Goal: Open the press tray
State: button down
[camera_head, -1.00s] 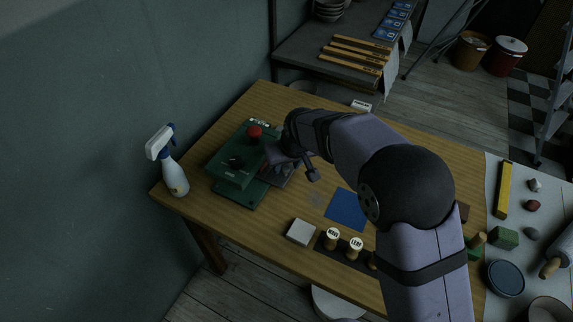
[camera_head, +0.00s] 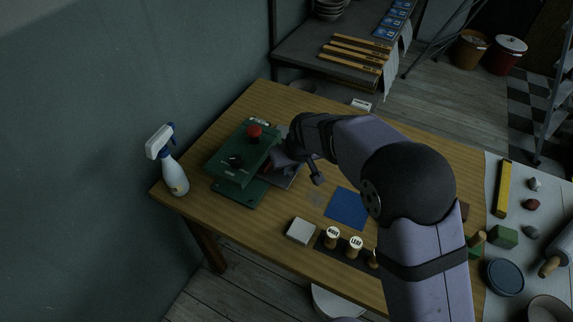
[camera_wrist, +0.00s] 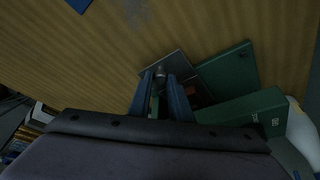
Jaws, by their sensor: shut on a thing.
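The green press (camera_head: 243,158) stands at the left of the wooden table, with a red knob (camera_head: 254,131) on top and a black dial on its face. Its grey tray (camera_head: 290,181) sticks out from the press's right side, partly hidden by my gripper (camera_head: 285,163). In the wrist view the tray (camera_wrist: 176,60) lies beside the green press base (camera_wrist: 229,72). My gripper (camera_wrist: 159,82) is shut on a small handle (camera_wrist: 159,72) at the tray's edge; the fingers hide most of the handle.
A white spray bottle (camera_head: 169,162) stands left of the press. A blue square (camera_head: 346,208), a pale block (camera_head: 300,231) and several round-topped stamps (camera_head: 333,237) lie to the right and front. Bare table lies between the tray and the blue square.

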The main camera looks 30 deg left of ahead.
jog(key=d+b, duration=0.1)
jog(key=d, duration=0.9)
jog(key=shift+d, duration=0.4)
jog(key=c, duration=1.6)
grip_release()
jog(key=shift+c, duration=0.2)
jog(key=v, duration=0.7)
jog(key=shift+r, duration=0.1)
